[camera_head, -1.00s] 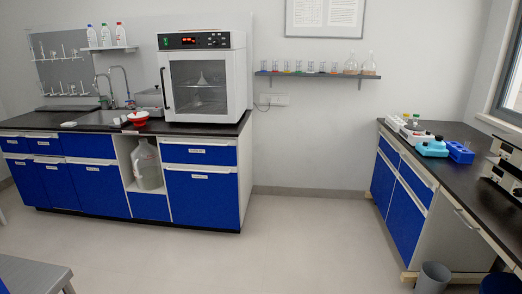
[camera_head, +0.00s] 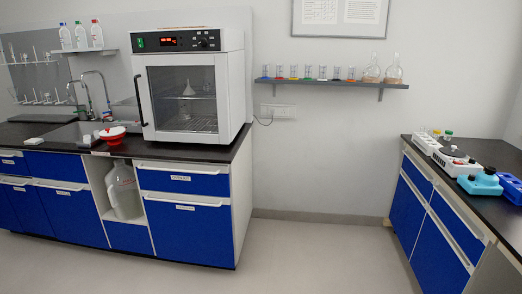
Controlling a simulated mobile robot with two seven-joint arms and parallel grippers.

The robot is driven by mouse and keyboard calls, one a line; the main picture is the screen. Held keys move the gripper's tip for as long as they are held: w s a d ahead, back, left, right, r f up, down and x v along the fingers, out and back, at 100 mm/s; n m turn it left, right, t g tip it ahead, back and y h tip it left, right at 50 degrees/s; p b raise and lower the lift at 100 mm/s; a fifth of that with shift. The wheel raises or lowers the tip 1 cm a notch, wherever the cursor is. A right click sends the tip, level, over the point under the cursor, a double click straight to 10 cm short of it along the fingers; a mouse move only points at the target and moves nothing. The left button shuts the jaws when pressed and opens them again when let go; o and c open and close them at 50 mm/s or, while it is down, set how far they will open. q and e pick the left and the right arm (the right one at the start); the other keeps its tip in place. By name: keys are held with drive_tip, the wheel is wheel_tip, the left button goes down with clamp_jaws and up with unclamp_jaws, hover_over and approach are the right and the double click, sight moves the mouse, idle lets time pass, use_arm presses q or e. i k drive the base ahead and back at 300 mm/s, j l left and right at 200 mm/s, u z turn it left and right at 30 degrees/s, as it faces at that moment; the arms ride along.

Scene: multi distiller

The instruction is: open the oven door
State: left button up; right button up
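The oven (camera_head: 228,97) is a white box standing on the black counter at the left of the head view. Its front door (camera_head: 185,96) is shut, with a large glass window and a dark vertical handle (camera_head: 140,101) on its left edge. A control panel with a red display (camera_head: 168,41) runs along the top. Through the glass I see a funnel-shaped vessel (camera_head: 188,88) on a wire rack. Neither of my grippers is in view.
A red and white bowl (camera_head: 112,135) sits on the counter (camera_head: 190,151) left of the oven, near the sink. A wall shelf (camera_head: 330,84) holds glassware. The right counter (camera_head: 510,214) carries lab devices. The floor (camera_head: 310,255) between the counters is clear.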

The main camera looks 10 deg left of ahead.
sight(182, 97)
drive_tip(key=i+l+u, duration=0.2)
drive_tip(key=i, duration=0.95)
drive_tip(key=i+j, duration=0.65)
drive_tip(key=i, duration=0.25)
drive_tip(key=j+u, duration=0.05)
